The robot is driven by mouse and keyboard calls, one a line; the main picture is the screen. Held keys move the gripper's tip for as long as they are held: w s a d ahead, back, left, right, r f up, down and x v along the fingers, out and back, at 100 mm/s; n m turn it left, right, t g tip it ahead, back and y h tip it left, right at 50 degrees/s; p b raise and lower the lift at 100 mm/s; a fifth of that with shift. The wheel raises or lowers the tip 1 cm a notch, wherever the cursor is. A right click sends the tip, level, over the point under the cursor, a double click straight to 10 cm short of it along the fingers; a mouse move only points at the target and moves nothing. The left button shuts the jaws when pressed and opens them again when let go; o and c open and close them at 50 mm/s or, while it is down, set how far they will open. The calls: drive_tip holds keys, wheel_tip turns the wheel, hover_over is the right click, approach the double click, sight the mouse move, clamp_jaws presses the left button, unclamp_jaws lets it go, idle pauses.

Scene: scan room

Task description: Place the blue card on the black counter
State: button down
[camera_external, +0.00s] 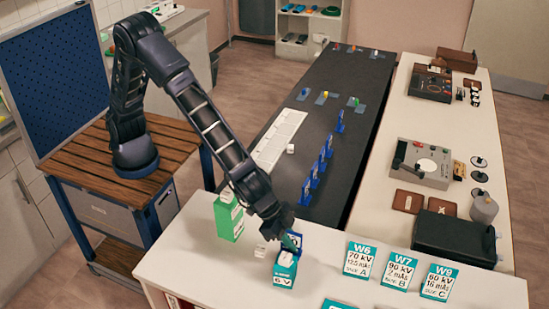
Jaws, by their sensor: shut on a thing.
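My gripper (289,237) is low over the white table's near part, just above a teal box marked 6 V (284,277). It is shut on a small blue card (298,242), which is partly hidden by the fingers. I cannot tell whether the card touches the teal box. The black counter (300,170) runs away behind the gripper, with a row of several upright blue pieces (322,160) along its right side.
A green box (228,218) stands left of the gripper. Signs W6 (358,262), W7 (398,273) and W9 (439,283) stand to the right. A long white tray (279,138) lies on the counter's left side.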

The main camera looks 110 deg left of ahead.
drive_tip(key=shift+f, duration=1.75)
drive_tip(key=c, duration=1.5)
unclamp_jaws()
drive_tip(key=shift+f, duration=0.1)
